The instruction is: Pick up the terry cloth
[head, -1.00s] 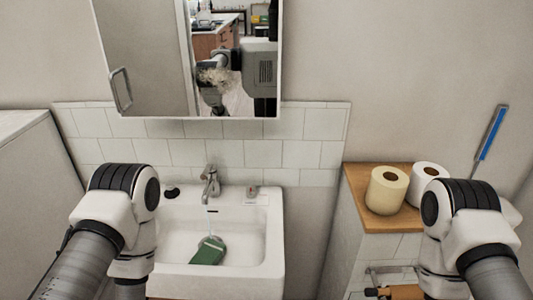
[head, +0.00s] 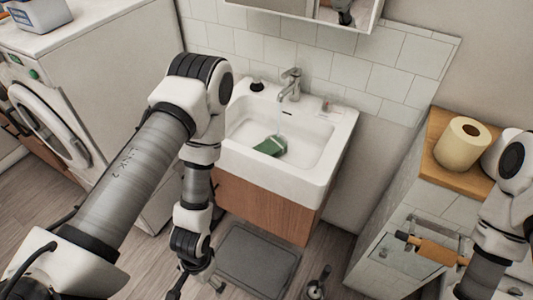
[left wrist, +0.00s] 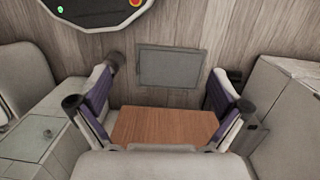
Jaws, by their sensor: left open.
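A green, soft-looking piece (head: 271,146) with a pale edge lies in the white sink (head: 335,160), below the tap. It is the only cloth-like thing I see, but its texture is too small to confirm as terry cloth. My left gripper (head: 193,287) hangs low in front of the sink cabinet, at the bottom of the head view and partly cut off. In the left wrist view my left gripper (left wrist: 160,104) is open with nothing between its fingers; the brown cabinet front shows beyond. My right arm is at the right edge; its gripper is out of frame.
The tap (head: 290,84) rises behind the basin, with a small dark item (head: 257,84) on the rim. A washing machine (head: 48,130) stands left. A wooden-topped ledge (head: 449,185) with paper rolls (head: 462,144) stands right. A grey mat (head: 257,262) lies on the floor.

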